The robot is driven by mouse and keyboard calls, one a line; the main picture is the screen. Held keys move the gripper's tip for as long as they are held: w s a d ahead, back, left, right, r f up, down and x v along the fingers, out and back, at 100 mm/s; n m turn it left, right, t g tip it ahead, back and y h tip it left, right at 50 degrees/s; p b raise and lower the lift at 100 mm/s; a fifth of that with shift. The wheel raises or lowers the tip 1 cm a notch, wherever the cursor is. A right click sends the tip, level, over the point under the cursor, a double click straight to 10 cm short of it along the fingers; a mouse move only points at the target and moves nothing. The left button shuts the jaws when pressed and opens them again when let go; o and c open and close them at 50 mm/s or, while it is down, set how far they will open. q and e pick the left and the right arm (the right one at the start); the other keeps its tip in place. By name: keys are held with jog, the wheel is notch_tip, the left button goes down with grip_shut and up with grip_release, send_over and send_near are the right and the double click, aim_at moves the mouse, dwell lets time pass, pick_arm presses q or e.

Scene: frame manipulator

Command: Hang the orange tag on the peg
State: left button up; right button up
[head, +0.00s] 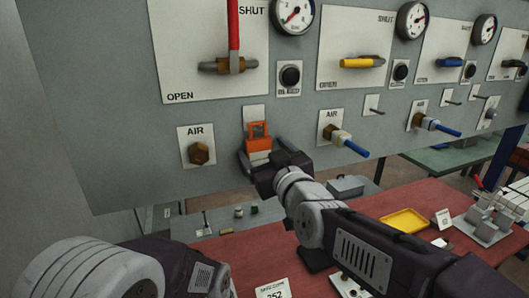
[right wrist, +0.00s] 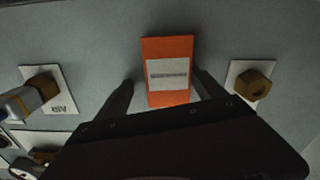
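The orange tag (head: 259,140) is upright against the grey panel, in front of the lower part of a small white plate (head: 254,112). Its upper part has an opening. No peg shows at this plate, so I cannot tell whether the tag hangs on one. My right gripper (head: 266,160) is at the tag's lower end. In the right wrist view its fingers (right wrist: 163,88) stand open on both sides of the tag (right wrist: 167,72), with a gap at left; the right finger is very close to the tag's edge. My left arm shows at lower left, its gripper out of view.
An AIR plate with a brass fitting (head: 199,153) is left of the tag. A blue-handled air fitting (head: 347,143) sticks out at right. Another peg (head: 374,108) is farther right. Below is a red table (head: 436,197) with a yellow tray (head: 404,221).

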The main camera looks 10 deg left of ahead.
jog(key=shift+s, duration=0.1)
jog(key=shift+s+d+f+b, duration=0.1)
jog(key=shift+s+d+b, duration=0.1)
jog(key=shift+s+b, duration=0.1)
jog(key=b+v, duration=0.1)
jog(key=v, duration=0.7)
jog(key=shift+b, duration=0.4)
